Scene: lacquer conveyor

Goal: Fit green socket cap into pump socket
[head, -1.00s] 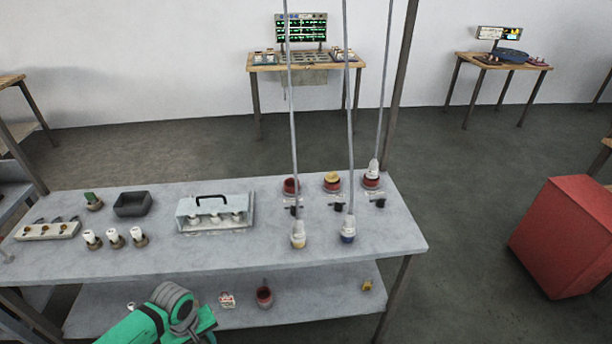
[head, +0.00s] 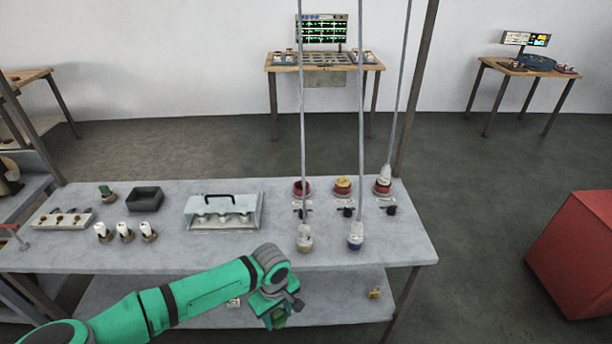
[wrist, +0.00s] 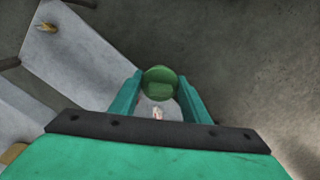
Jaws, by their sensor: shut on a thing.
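My gripper (wrist: 157,95) is shut on a round green cap (wrist: 159,83), which sits between the fingertips in the wrist view. In the head view my gripper (head: 276,308) is low in front of the table's front edge, over the lower shelf. At the table's right end stand a red-rimmed socket (head: 301,188), a yellow-topped socket (head: 342,186) and a red socket (head: 382,187) with a white plug in it. I cannot tell which is the pump socket. My gripper is well apart from all three.
Corded plugs, one yellow-tipped (head: 304,243) and one blue-tipped (head: 355,240), stand near the front edge with cords rising. A handled clear case (head: 223,208), a dark tray (head: 145,199) and several white-topped pieces (head: 124,231) are further left. A yellow piece (head: 374,293) lies on the lower shelf (head: 340,308).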

